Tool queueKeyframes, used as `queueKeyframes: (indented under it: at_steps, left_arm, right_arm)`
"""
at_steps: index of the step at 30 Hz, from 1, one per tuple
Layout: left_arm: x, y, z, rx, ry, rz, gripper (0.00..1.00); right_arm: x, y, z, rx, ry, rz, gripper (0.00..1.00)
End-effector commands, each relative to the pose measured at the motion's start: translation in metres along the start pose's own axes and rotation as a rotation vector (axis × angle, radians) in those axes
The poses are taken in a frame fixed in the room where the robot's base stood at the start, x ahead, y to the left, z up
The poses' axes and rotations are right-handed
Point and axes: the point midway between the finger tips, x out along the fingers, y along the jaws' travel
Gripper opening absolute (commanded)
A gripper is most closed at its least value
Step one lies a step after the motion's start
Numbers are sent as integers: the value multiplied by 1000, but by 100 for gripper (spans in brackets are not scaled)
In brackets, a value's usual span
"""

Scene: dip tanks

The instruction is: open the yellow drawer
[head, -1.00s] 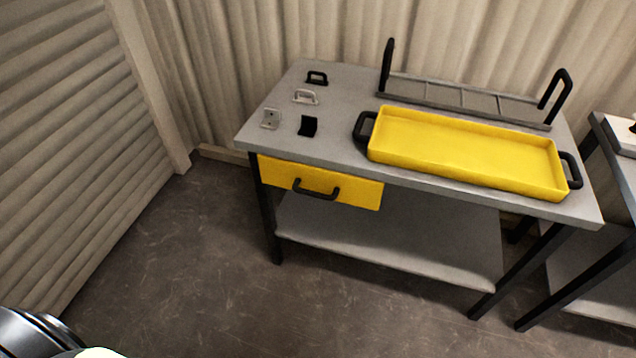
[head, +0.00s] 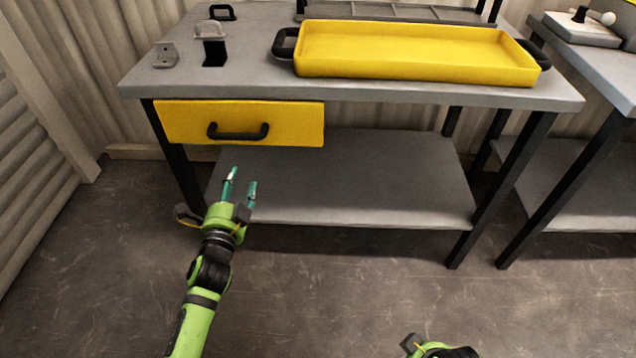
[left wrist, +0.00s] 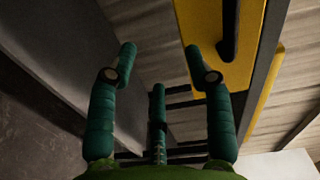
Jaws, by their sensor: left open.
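The yellow drawer (head: 280,122) is under the left end of the grey table and looks shut. Its black bar handle (head: 238,133) is on the middle of its front. My left gripper (head: 241,184) is open and empty, with its green fingers a little below the handle in the head view, apart from it. In the left wrist view the gripper (left wrist: 160,55) shows its fingers spread; the drawer front (left wrist: 205,35) and handle (left wrist: 230,32) are up and to the right. Only a piece of my right arm (head: 440,350) shows at the bottom edge; its fingers are out of view.
The table top (head: 225,83) holds a yellow tray (head: 415,76) with black handles, a black rack behind it, and small brackets (head: 165,56) at the left. A grey lower shelf (head: 350,195) lies below. A second table stands at the right. The floor in front is clear.

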Motion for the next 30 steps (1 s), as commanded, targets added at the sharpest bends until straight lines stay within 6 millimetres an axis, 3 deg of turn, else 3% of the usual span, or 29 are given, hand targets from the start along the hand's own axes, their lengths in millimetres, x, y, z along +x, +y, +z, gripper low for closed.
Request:
queueKeyframes:
  at_steps: [1,4,9,14,21,30]
  left_arm:
    - [3,-9,-1,47,9,-66,51]
    - [3,-40,-6,126,14,-156,51]
    - [4,-63,-10,177,14,-213,51]
    - [24,-70,-11,179,14,-216,51]
    - [58,-75,-12,176,14,-212,51]
    - [70,-78,-12,175,14,-210,51]
  right_arm:
    - [4,0,2,1,13,2,40]
    - [-11,1,2,2,22,4,40]
    - [-25,1,2,3,27,5,40]
    - [-33,2,1,3,32,6,40]
    - [-35,-2,-26,-8,161,5,40]
    - [-37,-4,-43,-15,237,3,40]
